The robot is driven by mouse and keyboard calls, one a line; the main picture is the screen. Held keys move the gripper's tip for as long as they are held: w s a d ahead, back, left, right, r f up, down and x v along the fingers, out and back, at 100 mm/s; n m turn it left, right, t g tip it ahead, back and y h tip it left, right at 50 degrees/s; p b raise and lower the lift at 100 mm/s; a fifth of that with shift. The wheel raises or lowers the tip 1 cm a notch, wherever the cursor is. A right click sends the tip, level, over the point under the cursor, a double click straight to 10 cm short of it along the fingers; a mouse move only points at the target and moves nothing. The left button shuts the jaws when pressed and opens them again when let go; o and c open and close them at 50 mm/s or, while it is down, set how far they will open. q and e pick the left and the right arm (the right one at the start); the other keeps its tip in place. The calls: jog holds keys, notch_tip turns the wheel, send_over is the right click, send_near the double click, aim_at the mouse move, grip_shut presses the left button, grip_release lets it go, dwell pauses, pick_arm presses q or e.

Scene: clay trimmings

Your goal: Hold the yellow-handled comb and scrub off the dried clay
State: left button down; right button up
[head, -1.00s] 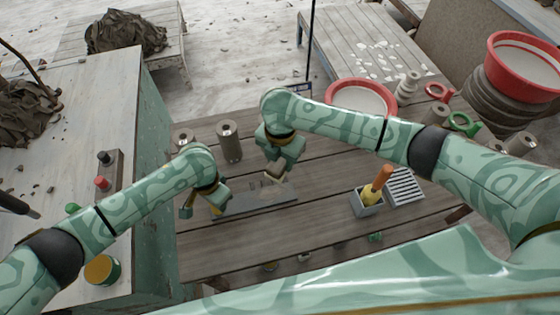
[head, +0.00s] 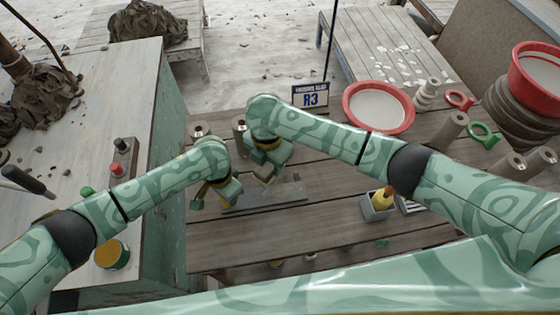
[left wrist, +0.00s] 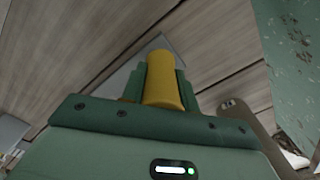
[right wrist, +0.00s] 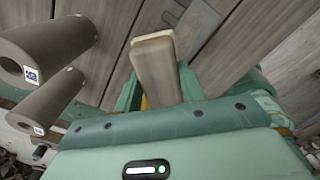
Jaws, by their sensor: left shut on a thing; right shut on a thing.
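My left gripper (head: 212,196) is shut on the yellow handle (left wrist: 163,80), which stands up between its fingers in the left wrist view. The comb's teeth are hidden. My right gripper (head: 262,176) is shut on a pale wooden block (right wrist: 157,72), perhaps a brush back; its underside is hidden. In the head view the grippers are close together at the left end of the wooden table, by a flat grey board (head: 285,193). I cannot tell whether the block touches the comb. No dried clay can be made out on the comb.
A grey box (head: 377,214) with a yellow bottle-like thing stands right of the board. A red-rimmed basin (head: 378,106), red and green rings and grey cylinders stand at the back right. A blue-edged R3 sign (head: 310,96) stands behind. The front tabletop is mostly clear.

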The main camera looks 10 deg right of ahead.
jog(key=shift+f, duration=3.8)
jog(key=shift+s, duration=1.2)
jog(key=shift+c, duration=0.4)
jog(key=shift+s, duration=1.9)
jog(key=shift+s+d, duration=0.3)
jog(key=shift+d, duration=0.2)
jog(key=shift+w+d, duration=0.15)
jog(key=shift+d, duration=0.5)
jog(key=shift+w, duration=3.05)
jog(key=shift+w+d, duration=0.1)
jog(key=shift+w, duration=0.15)
jog(key=shift+d, duration=0.75)
jog(key=shift+s+d, duration=0.2)
jog(key=shift+s, duration=3.1)
jog(key=shift+s+d, duration=0.15)
jog(key=shift+d, duration=0.85)
jog(key=shift+w+r, duration=0.15)
jog(key=shift+w, duration=3.3)
notch_tip(320, 180, up, 8)
